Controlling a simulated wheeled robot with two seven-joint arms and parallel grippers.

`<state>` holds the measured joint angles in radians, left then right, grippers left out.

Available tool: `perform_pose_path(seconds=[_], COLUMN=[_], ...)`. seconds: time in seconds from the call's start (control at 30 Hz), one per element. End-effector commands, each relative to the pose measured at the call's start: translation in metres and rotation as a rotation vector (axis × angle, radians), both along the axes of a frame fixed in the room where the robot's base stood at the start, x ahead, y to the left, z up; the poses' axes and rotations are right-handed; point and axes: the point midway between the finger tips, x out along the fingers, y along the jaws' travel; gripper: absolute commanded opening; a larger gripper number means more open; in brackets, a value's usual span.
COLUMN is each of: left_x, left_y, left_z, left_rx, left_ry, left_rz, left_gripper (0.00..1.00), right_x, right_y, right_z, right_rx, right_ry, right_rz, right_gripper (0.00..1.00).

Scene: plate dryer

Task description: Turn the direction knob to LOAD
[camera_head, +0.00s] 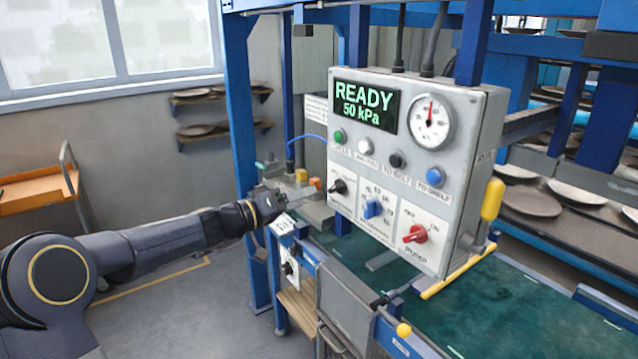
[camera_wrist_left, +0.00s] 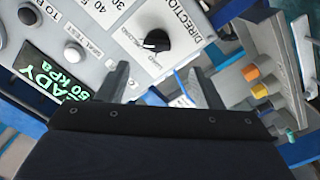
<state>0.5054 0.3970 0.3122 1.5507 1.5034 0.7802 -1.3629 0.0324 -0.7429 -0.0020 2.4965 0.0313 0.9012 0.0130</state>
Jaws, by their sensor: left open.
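The direction knob (camera_head: 340,186) is a small black knob on a white plate at the left of the grey control box (camera_head: 315,105). In the left wrist view the knob (camera_wrist_left: 155,41) sits beside the printed word DIRECTION, with small lettering near it. A pale mark shows on the knob's left side there; I cannot tell surely which label it points at. My left gripper (camera_head: 268,205) is to the left of the box in the head view. In the wrist view its two fingers (camera_wrist_left: 158,72) are apart and empty, with the knob beyond the gap between them, not touched.
The box also carries a READY 50 kPa display (camera_head: 365,107), a gauge (camera_head: 432,121), several push buttons, a blue knob (camera_head: 374,208) and a red pump knob (camera_head: 416,234). A yellow handle (camera_head: 492,200) is on its right. Blue frame posts (camera_head: 240,120) stand behind my arm.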

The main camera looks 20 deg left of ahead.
Motion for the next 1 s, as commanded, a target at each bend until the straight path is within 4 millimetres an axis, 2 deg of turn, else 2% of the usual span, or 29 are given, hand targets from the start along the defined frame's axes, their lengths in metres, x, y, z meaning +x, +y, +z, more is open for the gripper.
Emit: perform_pose_path(seconds=[0.4,0.6,0.83,1.0], left_x=[0.048,0.058,0.058,0.058], left_y=[-0.039,-0.047,-0.047,-0.047], left_z=[0.003,0.001,0.000,0.001], left_rx=[-0.002,0.000,0.000,0.001], left_ry=[0.001,0.000,0.001,0.001], left_rz=[-0.004,-0.003,-0.002,-0.003], left_gripper=[0.60,0.60,0.60,0.39], right_x=[0.000,0.000,0.000,0.000], right_y=[0.000,0.000,0.000,0.000], right_z=[0.028,0.032,0.031,0.031], right_rx=[0.000,0.000,0.000,0.000], right_ry=[0.000,0.000,0.000,0.000], right_rz=[0.000,0.000,0.000,0.000], right_gripper=[0.34,0.34,0.34,0.34])
